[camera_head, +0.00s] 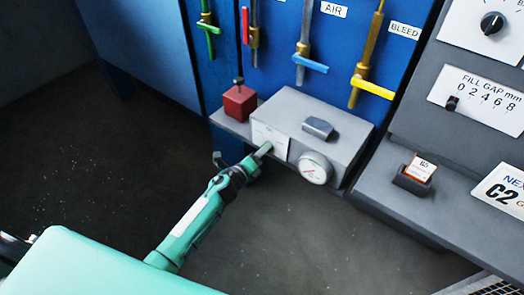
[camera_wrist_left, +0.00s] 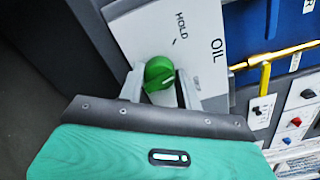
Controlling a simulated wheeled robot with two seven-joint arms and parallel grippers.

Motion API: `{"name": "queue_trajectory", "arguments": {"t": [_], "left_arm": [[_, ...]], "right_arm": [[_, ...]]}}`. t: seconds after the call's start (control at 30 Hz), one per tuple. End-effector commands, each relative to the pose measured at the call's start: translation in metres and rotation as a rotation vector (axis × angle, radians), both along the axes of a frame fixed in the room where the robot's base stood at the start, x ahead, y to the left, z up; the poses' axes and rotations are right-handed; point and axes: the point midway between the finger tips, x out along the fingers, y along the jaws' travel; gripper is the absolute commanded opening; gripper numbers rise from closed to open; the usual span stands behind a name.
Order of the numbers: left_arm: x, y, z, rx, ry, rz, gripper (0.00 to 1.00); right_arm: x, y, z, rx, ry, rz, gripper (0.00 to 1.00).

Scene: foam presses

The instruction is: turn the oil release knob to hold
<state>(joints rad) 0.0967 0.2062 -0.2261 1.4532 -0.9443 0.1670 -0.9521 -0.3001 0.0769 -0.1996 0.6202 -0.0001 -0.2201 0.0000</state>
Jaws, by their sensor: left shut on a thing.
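The oil release knob (camera_wrist_left: 159,72) is a round green knob on a white panel (camera_wrist_left: 205,25) marked OIL and HOLD in the left wrist view. The HOLD mark lies above the knob; a second, smaller label to its right is too blurred to read. My left gripper (camera_head: 267,149) reaches the front of a grey box (camera_head: 337,124) in the head view, where the knob is hidden. In the left wrist view, its two fingers stand on either side of the knob and are shut on it. My right gripper is not in view.
A round gauge (camera_head: 316,168) sits on the box front, right of my left gripper. A red block (camera_head: 239,103) stands left of the box. Valve levers marked AIR (camera_head: 311,63) and BLEED (camera_head: 371,88) hang behind. Open floor lies in front.

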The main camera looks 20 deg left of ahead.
Motion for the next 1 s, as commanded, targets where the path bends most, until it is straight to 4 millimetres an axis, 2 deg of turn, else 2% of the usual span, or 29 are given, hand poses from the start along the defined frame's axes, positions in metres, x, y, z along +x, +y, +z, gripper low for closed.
{"name": "queue_trajectory", "arguments": {"t": [0.5, 1.0], "left_arm": [[0.0008, 0.0019, -0.0006, -0.390, 0.142, 0.002, 0.12], [0.0007, 0.0019, -0.0018, -0.523, 0.190, 0.002, 0.12]], "right_arm": [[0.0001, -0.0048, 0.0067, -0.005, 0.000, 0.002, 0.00], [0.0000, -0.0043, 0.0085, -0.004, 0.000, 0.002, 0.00]]}}
